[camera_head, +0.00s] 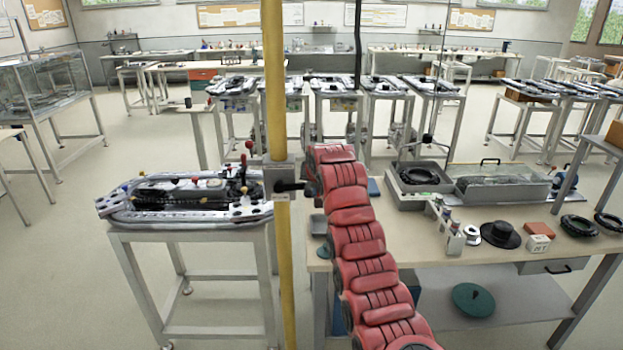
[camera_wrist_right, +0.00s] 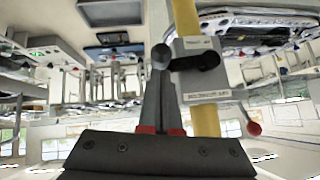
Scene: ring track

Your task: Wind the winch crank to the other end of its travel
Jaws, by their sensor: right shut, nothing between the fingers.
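The winch is a grey box (camera_head: 282,178) with labels on a yellow post. A red knob (camera_head: 249,145) on a thin dark arm shows up and left of the box and looks like the crank handle. In the right wrist view, turned upside down, the red knob (camera_wrist_right: 254,129) is right of the post and the box (camera_wrist_right: 196,42) carries a dark round part. My right gripper (camera_head: 283,187) is shut and empty, close to the front of the box. Its fingers (camera_wrist_right: 161,56) are together beside the box. Contact cannot be told. My left gripper is out of view.
A ring track stands on a table (camera_head: 190,240) left of the post. A bench (camera_head: 455,262) on the right carries a black hat-shaped part (camera_head: 500,234), black rings and a grey tray. More track tables stand behind. Floor at the left front is clear.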

